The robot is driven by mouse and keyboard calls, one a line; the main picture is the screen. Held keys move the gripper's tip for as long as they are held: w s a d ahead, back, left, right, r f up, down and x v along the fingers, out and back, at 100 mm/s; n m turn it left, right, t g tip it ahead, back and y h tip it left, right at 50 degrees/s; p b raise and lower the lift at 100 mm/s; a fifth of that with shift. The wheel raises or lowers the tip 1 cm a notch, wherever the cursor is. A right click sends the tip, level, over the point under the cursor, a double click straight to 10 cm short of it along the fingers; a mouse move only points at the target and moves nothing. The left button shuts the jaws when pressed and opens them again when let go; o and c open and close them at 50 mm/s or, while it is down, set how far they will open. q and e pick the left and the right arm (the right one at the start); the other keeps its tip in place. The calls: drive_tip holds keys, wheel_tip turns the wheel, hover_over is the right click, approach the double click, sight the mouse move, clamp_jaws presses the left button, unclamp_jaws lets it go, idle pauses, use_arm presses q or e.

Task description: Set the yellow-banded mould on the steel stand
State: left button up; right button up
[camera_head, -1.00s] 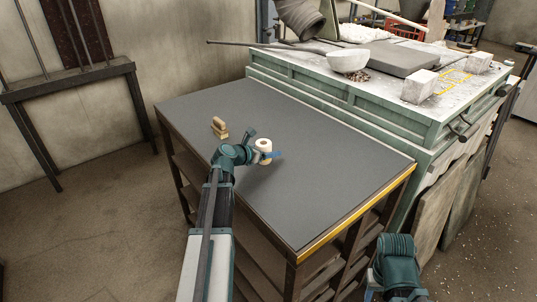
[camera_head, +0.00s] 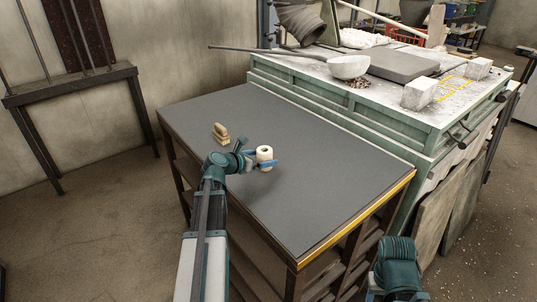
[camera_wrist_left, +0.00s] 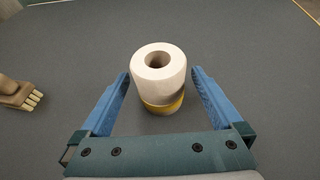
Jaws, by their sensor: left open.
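The mould (camera_head: 264,153) is a short off-white cylinder with a hole in its top, upright on the grey table top (camera_head: 330,190). In the left wrist view the mould (camera_wrist_left: 158,65) shows a yellow band round its lower part. My left gripper (camera_wrist_left: 160,76) is open, with one blue finger on each side of the mould and a gap at each side. The left gripper (camera_head: 263,164) also shows low beside the mould in the head view. My right arm's wrist is at the bottom right; its fingers are mostly out of frame. I cannot pick out the steel stand.
A brush (camera_head: 221,134) lies on the table left of the mould, and also shows in the wrist view (camera_wrist_left: 18,94). Behind is a green bench (camera_head: 350,105) with a white bowl (camera_head: 348,67), a grey slab (camera_head: 402,60) and pale blocks (camera_head: 419,93). The table's right half is clear.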

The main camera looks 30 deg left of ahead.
use_arm(q)
drive_tip(key=p+v, duration=0.2)
drive_tip(key=v, duration=0.6)
drive_tip(key=shift+w, duration=0.1)
